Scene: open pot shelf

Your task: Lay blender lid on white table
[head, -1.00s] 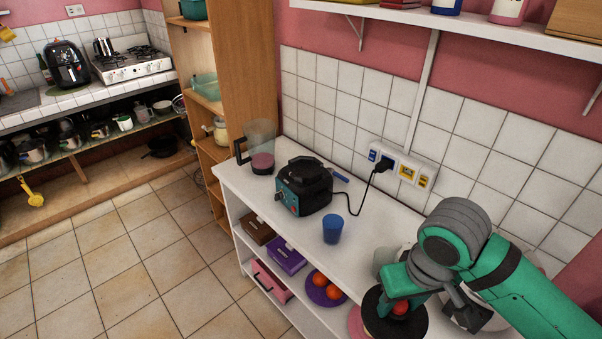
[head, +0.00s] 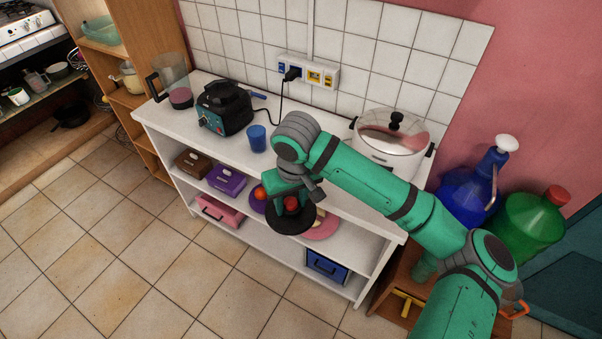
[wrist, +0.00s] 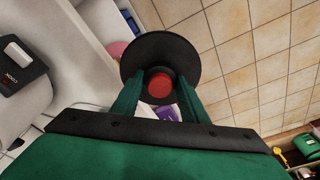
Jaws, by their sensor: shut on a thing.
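The blender lid (head: 284,221) is a black round disc with a red knob. My gripper (head: 290,201) is shut on the knob and holds the lid in the air in front of the white table (head: 184,117), beyond its front edge. In the wrist view the lid (wrist: 160,45) lies between the fingers (wrist: 160,88), with the red knob towards me. The white table is a shelf unit with a flat top. The lid hides part of its lower shelves.
On the tabletop stand a clear jug (head: 172,72), a dark appliance (head: 223,108), a blue cup (head: 257,138) and a large pot (head: 390,140). The top's front strip left of the cup is free. Big bottles (head: 470,190) stand at the right.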

